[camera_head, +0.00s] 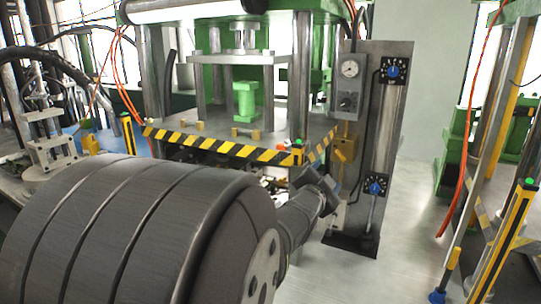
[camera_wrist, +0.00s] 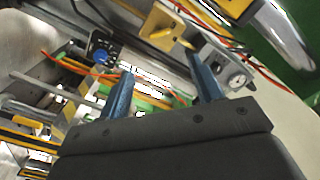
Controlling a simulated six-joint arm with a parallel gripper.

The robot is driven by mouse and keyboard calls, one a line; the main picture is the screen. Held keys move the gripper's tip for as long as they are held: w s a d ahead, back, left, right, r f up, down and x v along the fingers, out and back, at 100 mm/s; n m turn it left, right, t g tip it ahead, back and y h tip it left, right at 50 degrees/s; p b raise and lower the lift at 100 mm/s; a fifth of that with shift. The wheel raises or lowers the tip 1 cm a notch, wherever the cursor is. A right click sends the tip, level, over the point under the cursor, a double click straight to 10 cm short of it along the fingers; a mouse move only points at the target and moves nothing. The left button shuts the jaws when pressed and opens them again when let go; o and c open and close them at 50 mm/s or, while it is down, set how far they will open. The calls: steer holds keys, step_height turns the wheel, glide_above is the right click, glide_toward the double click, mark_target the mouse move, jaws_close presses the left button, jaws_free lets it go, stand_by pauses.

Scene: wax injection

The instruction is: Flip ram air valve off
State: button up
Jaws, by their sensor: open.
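In the head view, an upright grey panel (camera_head: 398,130) carries an upper blue knob (camera_head: 393,72) and a lower blue knob (camera_head: 375,188), each on a black dial plate. No readable label shows which control is the ram air valve. My gripper (camera_head: 328,186) is left of the lower knob, partly hidden by my arm. In the wrist view my gripper (camera_wrist: 160,64) is open, its two blue fingers apart with nothing held between them. One blue knob (camera_wrist: 102,55) lies beyond the left finger, and a yellow fitting (camera_wrist: 165,28) lies beyond the gap.
A round gauge (camera_head: 349,69) sits at the panel's upper left, above a yellow part (camera_head: 344,150). A press table (camera_head: 200,135) edged in black-yellow stripes stands left of the panel. Clear floor (camera_head: 425,220) lies right of the panel.

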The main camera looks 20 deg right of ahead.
mark_target(340, 156)
steer(key=x, duration=1.4)
steer(key=shift+w+d, duration=0.15)
steer(key=shift+c, duration=0.4)
steer(key=c, duration=0.9)
steer(key=shift+f, duration=0.1)
steer(key=shift+n, duration=0.4)
steer(key=n, duration=0.3)
steer(key=shift+n, duration=2.4)
